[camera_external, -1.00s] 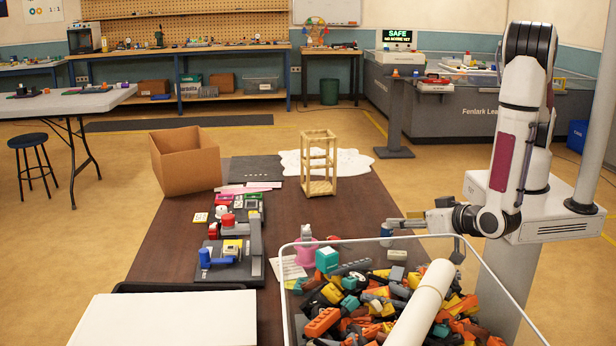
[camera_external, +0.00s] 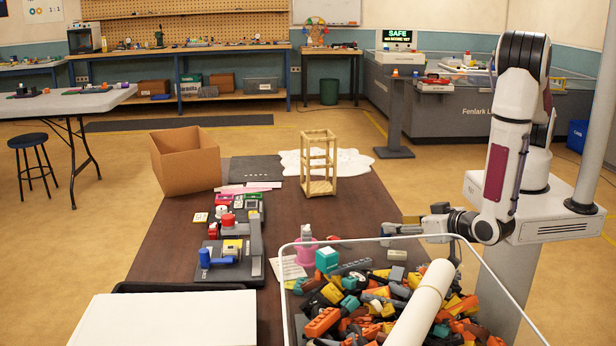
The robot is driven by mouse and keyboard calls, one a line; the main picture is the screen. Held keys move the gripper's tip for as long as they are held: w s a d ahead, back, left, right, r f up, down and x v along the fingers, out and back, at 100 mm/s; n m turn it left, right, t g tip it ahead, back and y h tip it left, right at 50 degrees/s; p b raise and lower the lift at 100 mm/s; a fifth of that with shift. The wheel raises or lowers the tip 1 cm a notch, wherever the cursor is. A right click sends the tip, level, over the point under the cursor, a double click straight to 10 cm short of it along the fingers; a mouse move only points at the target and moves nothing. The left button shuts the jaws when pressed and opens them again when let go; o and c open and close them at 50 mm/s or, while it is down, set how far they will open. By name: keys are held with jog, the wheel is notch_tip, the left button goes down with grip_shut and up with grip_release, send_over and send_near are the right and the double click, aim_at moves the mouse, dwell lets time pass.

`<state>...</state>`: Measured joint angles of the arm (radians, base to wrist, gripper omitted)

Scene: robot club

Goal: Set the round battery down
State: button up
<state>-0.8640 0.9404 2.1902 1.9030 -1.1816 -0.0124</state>
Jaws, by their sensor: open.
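My gripper (camera_external: 391,229) reaches in from the right, low over the right edge of the dark table (camera_external: 342,208). Its fingers point left and are open. A small dark bluish piece (camera_external: 386,241) shows just under the fingertips and may be the round battery. It is too small, and too close to the fingers and the bin's rim, to tell whether it touches the fingers or stands on the table.
A clear bin (camera_external: 283,290) full of coloured parts, with a white roll (camera_external: 420,305), stands in front of my gripper. A wooden tower (camera_external: 320,163), a cardboard box (camera_external: 186,160), a pink holder (camera_external: 306,252) and a blue-handled device (camera_external: 222,258) are farther left. The table's middle is clear.

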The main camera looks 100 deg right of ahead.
jog(key=shift+w+d, duration=0.1)
jog(key=shift+d, duration=0.05)
jog(key=shift+f+x, duration=0.25)
jog(key=shift+x, duration=2.25)
grip_shut()
